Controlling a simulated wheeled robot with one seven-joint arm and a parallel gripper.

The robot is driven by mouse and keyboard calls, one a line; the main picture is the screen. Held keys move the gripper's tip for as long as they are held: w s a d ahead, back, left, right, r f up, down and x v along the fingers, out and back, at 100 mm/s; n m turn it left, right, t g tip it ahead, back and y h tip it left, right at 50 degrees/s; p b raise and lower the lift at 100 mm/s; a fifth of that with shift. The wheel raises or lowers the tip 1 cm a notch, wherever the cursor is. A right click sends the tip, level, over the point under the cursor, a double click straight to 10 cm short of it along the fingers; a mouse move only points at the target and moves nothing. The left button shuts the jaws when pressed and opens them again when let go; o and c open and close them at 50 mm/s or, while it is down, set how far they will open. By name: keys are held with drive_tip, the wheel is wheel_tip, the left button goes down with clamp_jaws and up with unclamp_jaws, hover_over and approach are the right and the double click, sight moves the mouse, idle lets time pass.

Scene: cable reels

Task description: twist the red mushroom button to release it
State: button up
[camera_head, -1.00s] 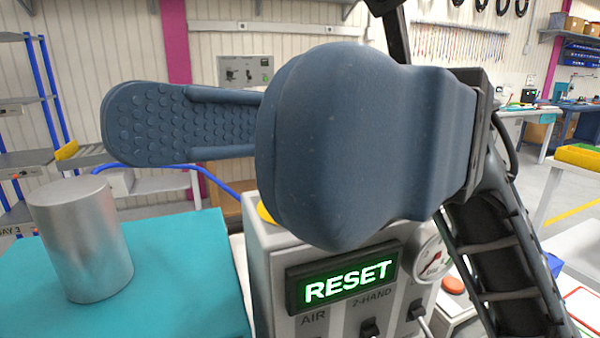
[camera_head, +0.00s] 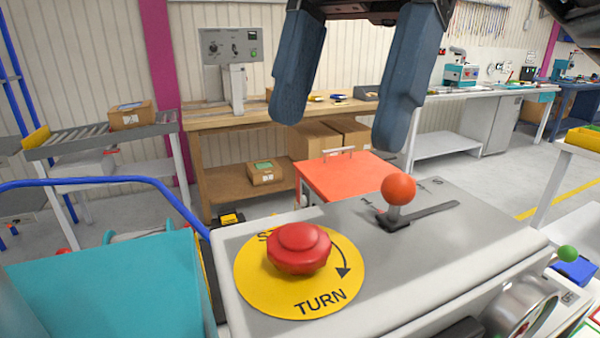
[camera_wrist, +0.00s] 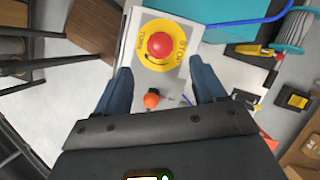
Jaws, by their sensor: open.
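The red mushroom button (camera_head: 299,248) sits on a round yellow disc (camera_head: 322,303) marked TURN with a curved arrow, on top of a grey control box (camera_head: 375,275). It also shows in the wrist view (camera_wrist: 161,45), beyond my fingertips. My gripper (camera_head: 335,130) is open and empty, with two blue fingers pointing down. In the head view it hangs above and behind the box, to the right of the button and clear of it. In the wrist view, the gripper (camera_wrist: 161,82) has the orange lever ball between its fingers in the picture; contact does not show.
A lever with an orange ball (camera_head: 398,188) stands up from the box top, right of the button. A gauge (camera_head: 522,308) is on the box's front. A teal surface (camera_head: 110,290) lies to the left. A red-topped cart (camera_head: 350,175) stands behind the box.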

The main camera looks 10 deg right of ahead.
sight(301, 230)
drive_tip(key=shift+p+x, duration=0.65)
drive_tip(key=shift+x, duration=3.2)
